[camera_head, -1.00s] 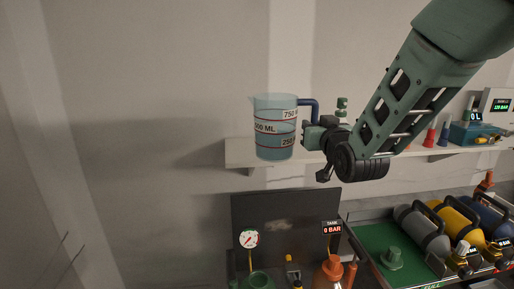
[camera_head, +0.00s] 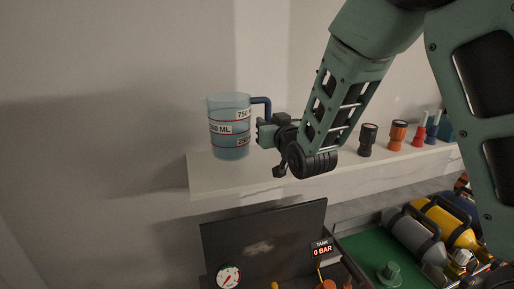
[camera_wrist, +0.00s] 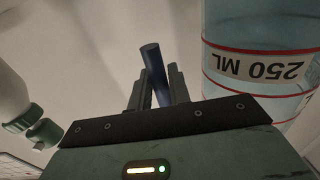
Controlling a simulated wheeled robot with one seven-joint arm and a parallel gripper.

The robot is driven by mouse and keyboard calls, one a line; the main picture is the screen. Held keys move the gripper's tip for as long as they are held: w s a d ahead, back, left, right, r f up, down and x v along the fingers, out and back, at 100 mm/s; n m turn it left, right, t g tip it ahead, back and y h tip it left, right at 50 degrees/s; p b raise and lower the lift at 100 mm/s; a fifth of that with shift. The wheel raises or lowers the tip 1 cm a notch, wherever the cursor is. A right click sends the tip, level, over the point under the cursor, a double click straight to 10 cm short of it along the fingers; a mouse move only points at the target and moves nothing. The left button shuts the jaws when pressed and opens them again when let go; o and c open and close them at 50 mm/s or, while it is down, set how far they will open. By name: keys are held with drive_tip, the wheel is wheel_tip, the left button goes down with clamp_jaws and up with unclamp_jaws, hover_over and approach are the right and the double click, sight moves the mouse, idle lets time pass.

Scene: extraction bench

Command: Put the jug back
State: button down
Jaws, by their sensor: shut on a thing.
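The jug (camera_head: 229,128) is a clear blue-tinted measuring jug with red lines, volume labels and a dark blue handle (camera_head: 262,101) on its right. It is upright at the left end of the white shelf (camera_head: 215,181); I cannot tell whether its base touches the shelf. My gripper (camera_head: 264,131) is at the handle, to the right of the jug body. In the wrist view my gripper (camera_wrist: 158,92) is shut on the blue handle (camera_wrist: 152,62), and the jug's side (camera_wrist: 258,68) with "250 ML" shows at the right.
Flashlights, one black (camera_head: 367,140) and one orange (camera_head: 397,136), stand farther right on the shelf, with red and blue items beyond. Below are a dark panel (camera_head: 265,240), a gauge (camera_head: 229,277), a green mat (camera_head: 360,240) and several cylinders (camera_head: 413,235).

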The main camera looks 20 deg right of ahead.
drive_tip(key=shift+f+p, duration=0.8)
drive_tip(key=shift+f, duration=2.45)
drive_tip(key=c, duration=1.3)
unclamp_jaws()
